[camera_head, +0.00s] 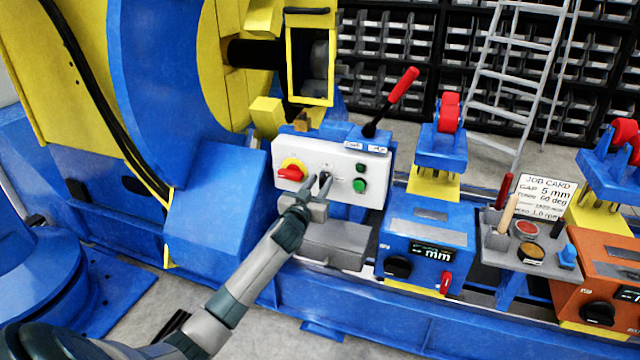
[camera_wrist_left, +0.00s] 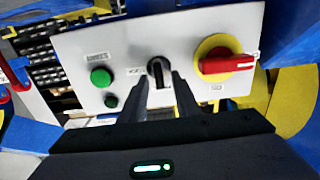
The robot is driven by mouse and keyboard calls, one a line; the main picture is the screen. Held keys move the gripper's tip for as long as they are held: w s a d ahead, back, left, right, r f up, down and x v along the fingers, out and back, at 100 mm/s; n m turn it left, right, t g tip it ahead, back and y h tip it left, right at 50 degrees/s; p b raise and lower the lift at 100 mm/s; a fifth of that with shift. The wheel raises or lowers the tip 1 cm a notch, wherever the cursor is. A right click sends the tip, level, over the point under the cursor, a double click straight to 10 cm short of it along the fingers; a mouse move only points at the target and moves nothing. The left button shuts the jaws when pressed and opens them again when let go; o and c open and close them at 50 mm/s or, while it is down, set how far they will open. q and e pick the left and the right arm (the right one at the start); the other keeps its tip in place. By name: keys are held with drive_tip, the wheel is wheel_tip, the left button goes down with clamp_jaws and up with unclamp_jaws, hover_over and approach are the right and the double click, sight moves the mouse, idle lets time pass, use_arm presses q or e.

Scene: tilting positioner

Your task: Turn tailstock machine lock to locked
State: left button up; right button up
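A white control panel (camera_head: 345,165) faces me on the blue machine. In its middle is a small black switch knob (camera_wrist_left: 158,72), mostly hidden by my gripper in the head view. My left gripper (camera_head: 320,184) is at the panel. In the left wrist view its two dark fingers (camera_wrist_left: 159,88) stand apart on either side of the knob; I cannot tell whether they touch it. A lever with a red grip (camera_head: 403,84) leans up and right from a labelled base (camera_head: 366,146) on top of the panel. The labels are too small to read. My right gripper is not in view.
A red rotary switch on a yellow disc (camera_head: 292,170) and green buttons (camera_head: 360,185) flank the knob. A grey box (camera_head: 335,245) sits below the panel. A blue unit with a display (camera_head: 428,240), a tool tray (camera_head: 520,250) and a job card (camera_head: 545,195) stand to the right.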

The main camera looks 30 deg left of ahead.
use_arm(q)
drive_tip(key=shift+w, duration=0.15)
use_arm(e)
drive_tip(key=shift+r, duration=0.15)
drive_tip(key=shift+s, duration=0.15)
use_arm(q)
clamp_jaws()
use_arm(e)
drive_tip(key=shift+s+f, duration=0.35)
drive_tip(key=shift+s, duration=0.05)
